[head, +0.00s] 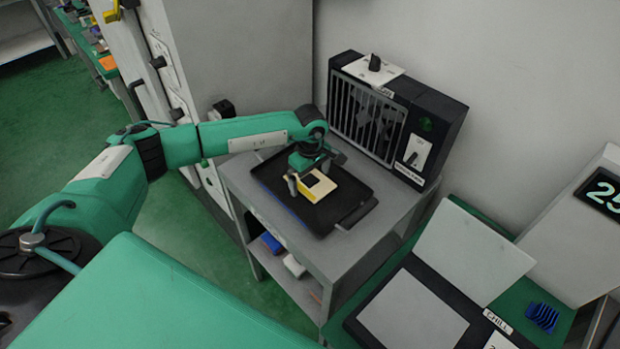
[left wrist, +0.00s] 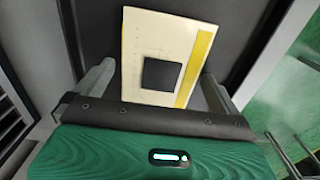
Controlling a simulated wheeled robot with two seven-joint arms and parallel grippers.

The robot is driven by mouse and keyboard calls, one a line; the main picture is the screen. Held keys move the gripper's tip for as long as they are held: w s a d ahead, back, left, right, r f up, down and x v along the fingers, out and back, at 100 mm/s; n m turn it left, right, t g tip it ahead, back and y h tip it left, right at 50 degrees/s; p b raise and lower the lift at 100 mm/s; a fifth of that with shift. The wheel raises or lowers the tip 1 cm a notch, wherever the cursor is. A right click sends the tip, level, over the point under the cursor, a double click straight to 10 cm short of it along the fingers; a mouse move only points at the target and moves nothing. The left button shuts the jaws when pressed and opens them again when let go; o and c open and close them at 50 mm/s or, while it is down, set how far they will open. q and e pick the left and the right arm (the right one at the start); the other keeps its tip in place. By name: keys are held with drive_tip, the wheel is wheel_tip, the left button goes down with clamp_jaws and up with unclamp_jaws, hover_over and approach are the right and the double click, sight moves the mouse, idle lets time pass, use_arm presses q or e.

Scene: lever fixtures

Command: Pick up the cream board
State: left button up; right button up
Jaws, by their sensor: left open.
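The cream board (head: 318,185) lies flat on a black tray (head: 345,203) on a grey cart. In the left wrist view the cream board (left wrist: 140,50) shows a black square in its middle and a yellow strip along its right side. My left gripper (head: 305,187) is over the board, pointing down. In the left wrist view its two fingers (left wrist: 155,85) are spread wide, one on each side of the board's near end, with gaps between. I cannot tell how high the fingertips are above the tray. My right gripper is not in view.
A black fan unit (head: 385,120) with a grille and switches stands behind the tray against the wall. The cart's lower shelf holds a blue item (head: 271,243) and a white item (head: 294,266). A chill plate with a raised lid (head: 472,250) stands at the right.

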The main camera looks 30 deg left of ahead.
use_arm(q)
drive_tip(key=c, duration=0.9)
drive_tip(key=shift+c, duration=0.2)
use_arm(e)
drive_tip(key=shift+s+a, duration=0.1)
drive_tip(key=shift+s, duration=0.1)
use_arm(q)
drive_tip(key=shift+r, duration=0.15)
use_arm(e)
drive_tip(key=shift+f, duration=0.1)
